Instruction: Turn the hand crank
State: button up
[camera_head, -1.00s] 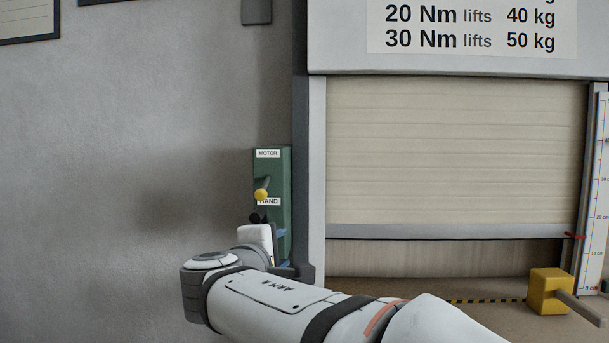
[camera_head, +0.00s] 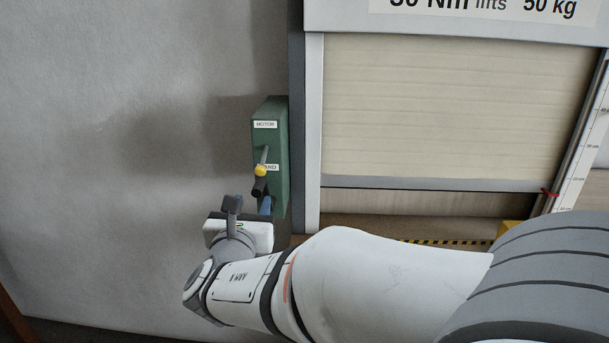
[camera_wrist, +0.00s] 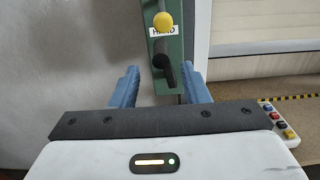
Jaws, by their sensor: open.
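A narrow green box (camera_head: 270,145) is mounted on the wall left of the shutter, labelled MOTOR above and HAND below. A lever with a yellow knob (camera_head: 261,171) points down to the HAND label; the knob also shows in the wrist view (camera_wrist: 163,21). A black handle (camera_wrist: 164,73), which looks like the crank's grip, sticks out below the knob. My gripper (camera_wrist: 160,82) is open, its blue fingers on either side of the black handle in the picture. I cannot tell how far the handle reaches between them. The rest of the crank is hidden.
The beige shutter (camera_head: 450,110) is raised slightly, with a gap below its bottom rail. A height scale (camera_head: 580,140) with a red pointer stands at its right. A button panel (camera_wrist: 279,119) shows low at right. Grey wall (camera_head: 120,220) left of the box is clear.

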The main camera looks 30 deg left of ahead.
aim_at(255, 197)
jog(key=p+x, duration=0.1)
jog(key=x, duration=0.5)
jog(key=shift+w, duration=0.2)
grip_shut()
dwell(0.4)
